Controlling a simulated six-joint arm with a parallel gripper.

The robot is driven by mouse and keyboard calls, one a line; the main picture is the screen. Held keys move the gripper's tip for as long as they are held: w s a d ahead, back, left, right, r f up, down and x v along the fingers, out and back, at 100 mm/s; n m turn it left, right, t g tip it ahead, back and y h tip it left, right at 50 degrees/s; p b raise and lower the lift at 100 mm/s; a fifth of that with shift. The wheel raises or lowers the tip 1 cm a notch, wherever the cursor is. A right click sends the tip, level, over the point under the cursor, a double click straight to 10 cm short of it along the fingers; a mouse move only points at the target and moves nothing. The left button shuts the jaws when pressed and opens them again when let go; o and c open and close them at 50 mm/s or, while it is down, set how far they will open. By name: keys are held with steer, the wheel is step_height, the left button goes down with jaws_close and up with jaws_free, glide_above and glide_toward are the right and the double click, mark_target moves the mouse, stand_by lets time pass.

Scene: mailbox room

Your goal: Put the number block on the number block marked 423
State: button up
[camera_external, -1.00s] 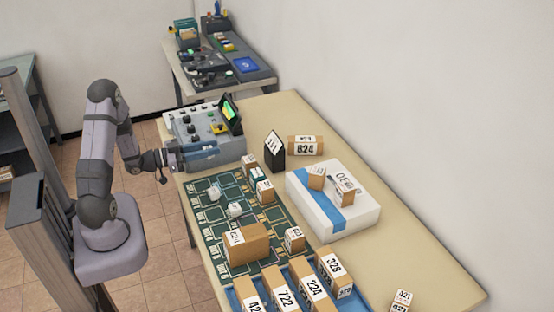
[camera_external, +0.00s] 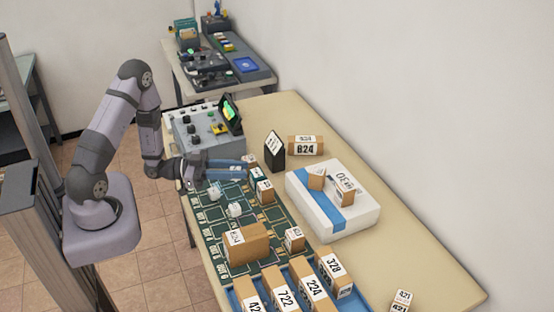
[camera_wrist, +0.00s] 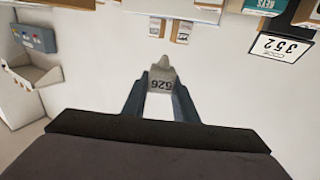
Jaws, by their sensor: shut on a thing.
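My gripper (camera_external: 242,170) reaches right over the far left part of the green mat. In the wrist view, its two fingers (camera_wrist: 160,76) are shut on a small pale number block (camera_wrist: 162,82), whose digits appear upside down and may read 626. In the external view I cannot pick out the held block clearly from the small blocks by the fingertips. A brown block whose label starts with 42 (camera_external: 250,304) stands at the bottom edge, its last digit cut off. I cannot confirm which block is marked 423.
A white parcel (camera_external: 345,215) is right; a grey control box (camera_external: 205,130) is behind.

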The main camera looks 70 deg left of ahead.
steer(key=s+d, duration=0.1)
steer(key=d, duration=0.1)
glide_above(236, 206)
steer(key=shift+y, duration=0.4)
steer(key=shift+f, duration=2.45)
steer(key=shift+f+p, duration=0.4)
steer(key=shift+f, duration=1.45)
steer(key=shift+f, duration=0.1)
steer(key=shift+f, duration=0.15)
steer(key=o, duration=1)
steer(key=shift+o, duration=0.2)
